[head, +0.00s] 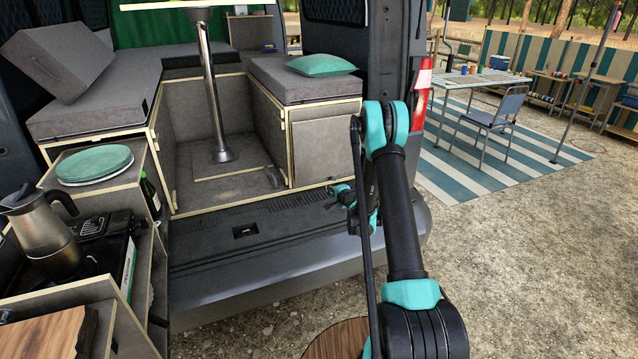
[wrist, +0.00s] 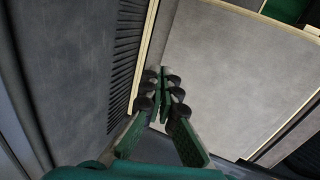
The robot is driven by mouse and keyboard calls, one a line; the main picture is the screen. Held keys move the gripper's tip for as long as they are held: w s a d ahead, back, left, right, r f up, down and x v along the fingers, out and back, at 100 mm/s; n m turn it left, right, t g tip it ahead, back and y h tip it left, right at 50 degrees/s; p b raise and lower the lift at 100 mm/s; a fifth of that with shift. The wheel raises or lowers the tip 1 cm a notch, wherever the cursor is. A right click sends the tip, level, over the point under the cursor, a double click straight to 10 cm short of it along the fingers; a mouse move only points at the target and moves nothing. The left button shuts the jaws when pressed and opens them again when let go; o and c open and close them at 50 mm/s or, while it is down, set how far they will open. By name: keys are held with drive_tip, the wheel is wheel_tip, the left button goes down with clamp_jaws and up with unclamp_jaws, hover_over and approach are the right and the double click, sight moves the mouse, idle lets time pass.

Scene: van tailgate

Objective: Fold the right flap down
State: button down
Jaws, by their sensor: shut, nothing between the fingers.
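A grey panel with pale wood edges (head: 322,146) forms the front of the right bench box in the head view. It stands upright and looks closed, and is the likeliest right flap. It also fills the right half of the wrist view (wrist: 235,80). My gripper (head: 336,190) is low in front of this panel, just above the van's rear sill, partly hidden by my arm. In the wrist view my gripper (wrist: 164,76) has its fingertips together, empty, close to the panel's lower edge. I cannot tell whether they touch it.
A grey cushion (head: 300,82) with a teal pillow (head: 321,65) tops the right box. A table post (head: 212,95) stands left of it. The dark rear sill (head: 240,265) runs below. A kitchen unit with a kettle (head: 45,235) is at left. Open gravel lies right.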

drive_tip(key=shift+m, duration=0.3)
drive_tip(key=x, duration=1.2)
drive_tip(key=shift+w+r, duration=0.25)
drive_tip(key=shift+w, duration=0.2)
drive_tip(key=shift+w+a, duration=0.2)
drive_tip(key=shift+w, duration=0.35)
